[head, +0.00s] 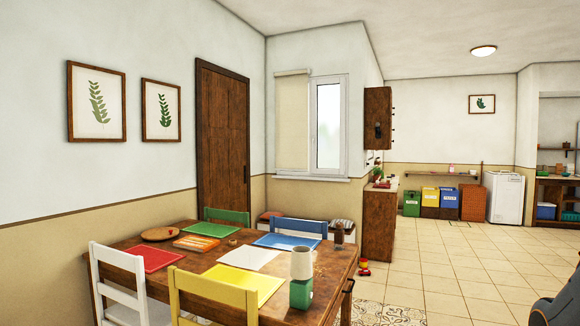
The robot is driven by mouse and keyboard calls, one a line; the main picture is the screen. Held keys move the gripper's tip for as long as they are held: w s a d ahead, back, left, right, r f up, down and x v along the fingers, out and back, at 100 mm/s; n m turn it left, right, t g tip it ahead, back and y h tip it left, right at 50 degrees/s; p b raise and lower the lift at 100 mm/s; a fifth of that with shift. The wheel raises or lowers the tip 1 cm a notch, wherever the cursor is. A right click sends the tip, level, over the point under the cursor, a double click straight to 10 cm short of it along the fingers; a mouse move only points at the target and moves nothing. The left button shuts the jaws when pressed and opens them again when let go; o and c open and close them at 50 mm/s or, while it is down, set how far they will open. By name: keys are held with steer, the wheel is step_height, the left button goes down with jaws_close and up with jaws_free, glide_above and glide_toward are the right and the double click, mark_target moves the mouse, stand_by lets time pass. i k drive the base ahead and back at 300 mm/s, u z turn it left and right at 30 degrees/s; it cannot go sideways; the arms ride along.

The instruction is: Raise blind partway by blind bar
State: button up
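A beige roller blind (292,122) hangs over the left part of the window, in the middle of the head view. It is lowered nearly to the sill, and its lower edge shows near the bottom of the window. The blind bar is too small to make out clearly. The right window pane (329,125) in its white frame is uncovered. My gripper is not in view. A dark rounded shape cut off at the lower right corner may be part of my arm, but I cannot tell.
A wooden table (325,285) with coloured mats fills the lower left, with a yellow chair (215,298), a white chair (118,280), and blue and green chairs around it. A wooden counter (379,225) stands right of the window. Tiled floor (450,270) at right is largely clear.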

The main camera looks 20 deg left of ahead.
mark_target(298, 162)
steer(key=u, duration=0.05)
steer(key=i, duration=7.15)
steer(key=u, duration=3)
steer(key=i, duration=0.4)
steer(key=z, duration=0.1)
